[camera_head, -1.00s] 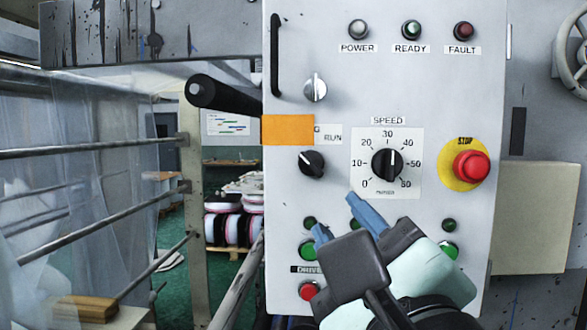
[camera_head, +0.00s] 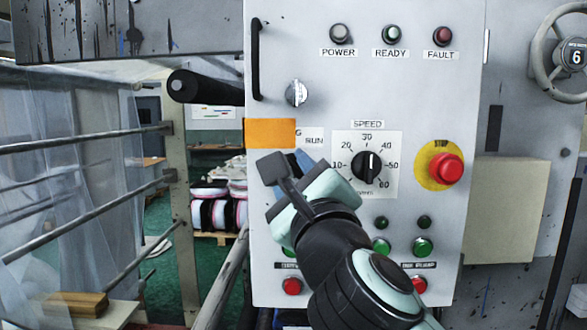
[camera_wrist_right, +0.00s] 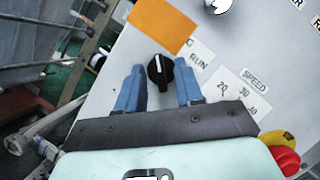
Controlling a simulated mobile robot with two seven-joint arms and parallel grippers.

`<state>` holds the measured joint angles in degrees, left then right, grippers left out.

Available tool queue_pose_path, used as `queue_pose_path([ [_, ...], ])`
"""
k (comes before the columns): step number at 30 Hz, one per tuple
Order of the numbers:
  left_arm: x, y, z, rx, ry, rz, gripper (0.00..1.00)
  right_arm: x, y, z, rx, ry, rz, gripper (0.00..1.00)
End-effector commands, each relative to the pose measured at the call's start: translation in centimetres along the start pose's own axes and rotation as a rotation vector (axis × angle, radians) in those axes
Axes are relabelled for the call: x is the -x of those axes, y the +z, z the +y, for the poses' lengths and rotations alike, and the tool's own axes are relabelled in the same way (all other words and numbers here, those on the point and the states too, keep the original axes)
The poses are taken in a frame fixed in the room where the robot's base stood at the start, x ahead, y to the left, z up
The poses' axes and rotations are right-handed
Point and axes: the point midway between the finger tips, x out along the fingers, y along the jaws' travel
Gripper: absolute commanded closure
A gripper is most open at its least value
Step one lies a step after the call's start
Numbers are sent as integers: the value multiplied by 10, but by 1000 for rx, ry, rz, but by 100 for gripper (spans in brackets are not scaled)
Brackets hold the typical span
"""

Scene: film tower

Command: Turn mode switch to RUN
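The mode switch is a black knob (camera_wrist_right: 160,72) with a white pointer line. In the right wrist view its pointer points up, away from the RUN label (camera_wrist_right: 199,61) on its right. In the head view the knob is hidden behind my right gripper (camera_head: 288,166). The RUN label (camera_head: 314,141) shows just above it there. In the right wrist view my right gripper (camera_wrist_right: 159,75) is open, with one blue finger on each side of the knob. Whether the fingers touch the knob I cannot tell. My left gripper is not in view.
An orange patch (camera_head: 270,133) covers part of the label above the switch. A keyed silver switch (camera_head: 296,93) sits higher. The speed dial (camera_head: 370,167) and red stop button (camera_head: 446,169) are to the right. A black roller end (camera_head: 190,86) juts out at left.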

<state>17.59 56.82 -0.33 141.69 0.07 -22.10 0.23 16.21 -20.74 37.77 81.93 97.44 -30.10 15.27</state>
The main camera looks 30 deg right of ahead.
Motion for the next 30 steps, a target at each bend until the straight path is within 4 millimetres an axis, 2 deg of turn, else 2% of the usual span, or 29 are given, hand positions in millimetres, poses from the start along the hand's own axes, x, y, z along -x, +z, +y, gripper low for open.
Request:
queue_pose_path([
  [7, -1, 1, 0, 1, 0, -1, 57, 0, -1, 1, 0, 1, 1, 64],
  [8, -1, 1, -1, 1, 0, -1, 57, 0, -1, 1, 0, 1, 1, 70],
  [9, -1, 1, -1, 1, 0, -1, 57, 0, -1, 1, 0, 1, 1, 83],
  [11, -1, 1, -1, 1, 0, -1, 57, 0, -1, 1, 0, 1, 1, 100],
  [22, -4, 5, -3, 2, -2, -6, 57, 0, -2, 1, -25, -9, 2, 100],
  [30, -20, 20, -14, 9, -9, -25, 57, 0, -2, 4, -156, -62, 1, 100],
])
